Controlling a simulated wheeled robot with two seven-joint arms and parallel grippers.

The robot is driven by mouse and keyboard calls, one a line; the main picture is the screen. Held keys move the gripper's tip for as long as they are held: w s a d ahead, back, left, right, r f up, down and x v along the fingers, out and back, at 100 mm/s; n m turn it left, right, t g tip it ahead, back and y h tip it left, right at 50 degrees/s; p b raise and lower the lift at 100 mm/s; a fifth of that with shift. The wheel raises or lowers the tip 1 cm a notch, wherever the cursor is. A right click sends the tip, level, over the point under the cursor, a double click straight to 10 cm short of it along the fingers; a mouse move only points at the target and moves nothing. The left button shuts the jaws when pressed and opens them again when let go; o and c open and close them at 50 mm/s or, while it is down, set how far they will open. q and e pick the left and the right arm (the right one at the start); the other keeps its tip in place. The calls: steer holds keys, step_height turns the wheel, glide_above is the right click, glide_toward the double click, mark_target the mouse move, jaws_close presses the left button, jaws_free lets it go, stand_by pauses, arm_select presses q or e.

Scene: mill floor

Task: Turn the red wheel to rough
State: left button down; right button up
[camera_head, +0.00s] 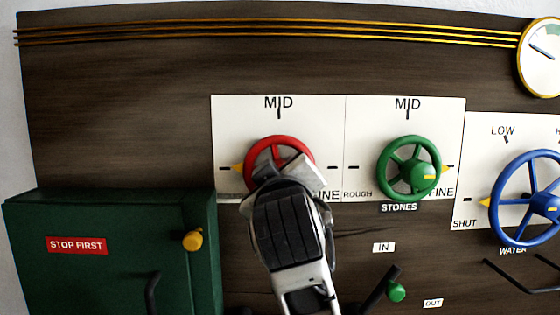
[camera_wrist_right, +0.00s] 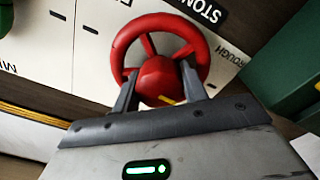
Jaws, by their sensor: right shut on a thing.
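The red wheel (camera_head: 270,147) is on a white dial plate marked MID at the top and FINE at the lower right. A yellow triangle (camera_head: 238,168) is at the plate's left tick, beside the wheel's rim. I cannot read a label at the lower left. My right gripper (camera_head: 283,170) covers the wheel's lower part in the head view. In the right wrist view its fingers (camera_wrist_right: 157,95) are shut on the red wheel (camera_wrist_right: 195,45), either side of the hub. A small yellow mark shows on the hub between them. My left gripper is out of view.
A green wheel (camera_head: 410,145), with STONES below it, is on the neighbouring plate to the right. A blue wheel (camera_head: 505,172) is farther right. A green box (camera_head: 110,280) with a STOP FIRST label and yellow knob (camera_head: 194,240) juts out at lower left. A green-knobbed lever (camera_head: 397,292) is below.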

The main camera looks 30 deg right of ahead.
arm_select(q)
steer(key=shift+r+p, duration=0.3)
steer(key=shift+p, duration=0.15)
arm_select(e)
steer(key=shift+n, duration=0.7)
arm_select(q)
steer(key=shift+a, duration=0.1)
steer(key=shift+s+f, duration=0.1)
arm_select(e)
steer(key=o, duration=1)
arm_select(q)
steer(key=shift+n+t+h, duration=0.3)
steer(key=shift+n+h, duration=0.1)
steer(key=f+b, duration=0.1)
steer(key=b, duration=0.2)
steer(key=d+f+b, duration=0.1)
steer(key=b, duration=0.2)
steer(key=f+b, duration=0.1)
steer(key=b, duration=0.3)
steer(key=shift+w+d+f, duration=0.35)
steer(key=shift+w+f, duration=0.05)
arm_select(e)
steer(key=v, duration=1.6)
steer(key=shift+d, duration=0.1)
